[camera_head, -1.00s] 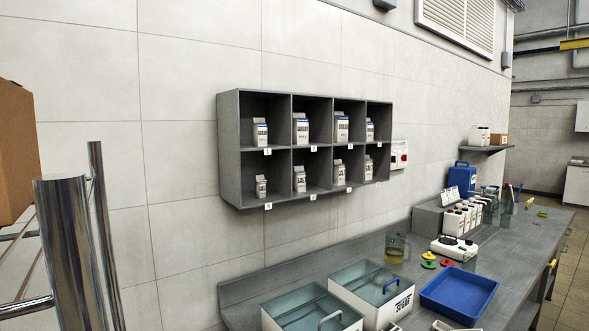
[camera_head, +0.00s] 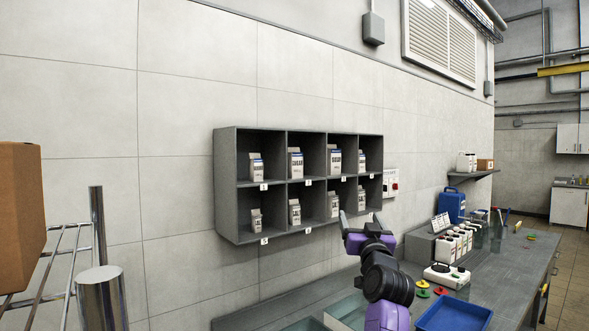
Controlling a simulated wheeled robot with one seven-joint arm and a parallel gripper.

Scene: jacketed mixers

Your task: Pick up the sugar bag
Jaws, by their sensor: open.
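A grey wall shelf (camera_head: 225,190) with two rows of compartments holds several white and grey bags, mostly one to a compartment. The upper row has a small bag (camera_head: 256,168), two taller bags (camera_head: 295,165) (camera_head: 335,162) and another bag (camera_head: 361,163). The lower row has smaller bags (camera_head: 257,220) (camera_head: 294,213) (camera_head: 333,204). The lettering is too small to tell for sure which is the sugar bag. My gripper (camera_head: 358,222) is open and empty, fingers pointing up, in front of the shelf's lower right corner, hiding part of that compartment.
A grey bench (camera_head: 270,312) runs below the shelf. It carries a blue tray (camera_head: 455,316), several white bottles, a blue canister (camera_head: 452,205) and colored lids. A switch box (camera_head: 391,183) is on the wall right of the shelf. A cardboard box (camera_head: 18,215) stands at the left on a metal rack.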

